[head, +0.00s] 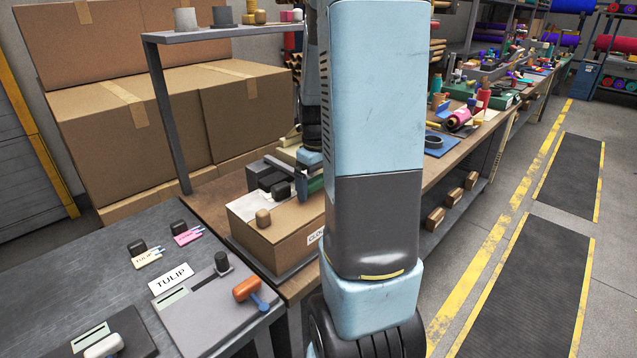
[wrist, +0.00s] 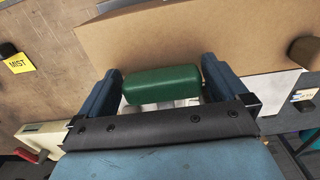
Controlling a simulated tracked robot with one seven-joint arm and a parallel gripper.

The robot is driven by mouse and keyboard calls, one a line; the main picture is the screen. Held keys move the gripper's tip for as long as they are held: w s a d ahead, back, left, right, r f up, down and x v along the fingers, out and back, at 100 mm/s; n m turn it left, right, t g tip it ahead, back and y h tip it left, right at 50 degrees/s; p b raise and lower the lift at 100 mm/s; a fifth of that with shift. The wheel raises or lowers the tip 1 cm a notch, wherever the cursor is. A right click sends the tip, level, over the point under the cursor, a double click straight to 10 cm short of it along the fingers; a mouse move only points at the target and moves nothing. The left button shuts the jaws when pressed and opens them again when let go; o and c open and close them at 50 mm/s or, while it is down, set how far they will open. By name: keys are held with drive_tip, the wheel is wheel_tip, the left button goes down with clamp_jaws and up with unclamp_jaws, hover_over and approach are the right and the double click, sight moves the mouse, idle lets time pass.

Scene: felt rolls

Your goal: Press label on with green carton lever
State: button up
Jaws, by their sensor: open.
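In the wrist view the green lever handle (wrist: 162,85) lies crosswise between the two blue fingers of my gripper (wrist: 161,72). The fingers stand apart on either side of the handle; I cannot tell if either touches it. A brown carton (wrist: 200,35) fills the area just beyond. In the head view the carton (head: 275,247) sits on the bench, with a partly hidden white label (head: 315,236) on its front. A bit of green (head: 315,184) shows beside my arm, which hides most of the gripper and lever there.
A yellow MIST label (wrist: 18,63) and a red lever (wrist: 42,156) show in the wrist view.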

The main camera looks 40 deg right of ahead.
drive_tip(key=shift+r, duration=0.1)
wheel_tip(320, 180, up, 14)
drive_tip(key=shift+f, duration=0.25)
idle(0.7)
